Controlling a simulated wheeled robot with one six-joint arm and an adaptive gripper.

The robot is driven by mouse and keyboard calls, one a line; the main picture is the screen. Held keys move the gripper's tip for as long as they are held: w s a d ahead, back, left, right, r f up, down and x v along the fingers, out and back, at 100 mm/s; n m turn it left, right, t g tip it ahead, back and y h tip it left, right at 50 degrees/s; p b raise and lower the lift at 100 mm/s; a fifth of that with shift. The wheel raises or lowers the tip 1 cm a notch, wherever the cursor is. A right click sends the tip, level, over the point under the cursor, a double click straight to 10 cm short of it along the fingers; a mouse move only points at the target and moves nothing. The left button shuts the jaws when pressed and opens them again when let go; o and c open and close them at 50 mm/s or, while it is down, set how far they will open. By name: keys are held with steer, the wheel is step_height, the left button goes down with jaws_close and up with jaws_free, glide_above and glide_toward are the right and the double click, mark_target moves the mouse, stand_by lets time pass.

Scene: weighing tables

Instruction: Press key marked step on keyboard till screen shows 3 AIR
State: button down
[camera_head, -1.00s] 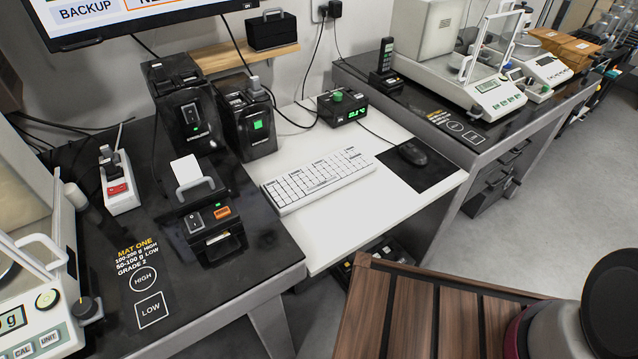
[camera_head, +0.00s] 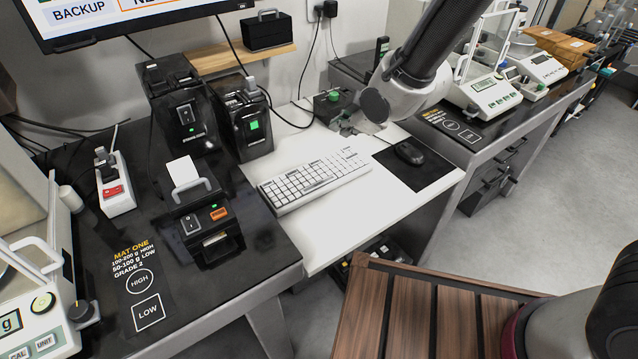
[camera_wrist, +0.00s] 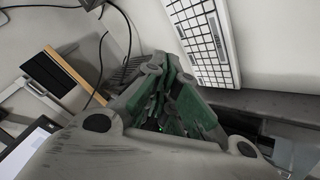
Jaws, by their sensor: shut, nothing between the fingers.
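A white keyboard (camera_head: 312,182) lies on the white desk, and its keys also show at the upper right of the wrist view (camera_wrist: 208,40). Key markings are too small to read. The screen (camera_head: 130,12) at the top left is cut off; it shows "BACKUP" and part of another word. A small black box with a green knob (camera_head: 333,97) stands behind the keyboard; its display is hidden by my arm. My gripper (camera_head: 347,126) is above the desk just beyond the keyboard's far right end. In the wrist view the fingers (camera_wrist: 172,118) are together and empty.
A mouse (camera_head: 409,152) on a black pad (camera_head: 425,172) lies right of the keyboard. A black printer (camera_head: 212,235) and two black boxes stand left. Balances stand on the right table (camera_head: 470,135). The desk left of the mouse pad's front is clear.

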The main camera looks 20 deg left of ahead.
steer(key=n+y, duration=0.1)
steer(key=n, duration=0.1)
glide_above(316, 186)
step_height(316, 186, down, 4)
steer(key=shift+g, duration=0.3)
steer(key=shift+w+f, duration=0.1)
steer(key=shift+f, duration=4.3)
steer(key=shift+f, duration=0.35)
steer(key=shift+f, duration=0.4)
steer(key=shift+r, duration=0.8)
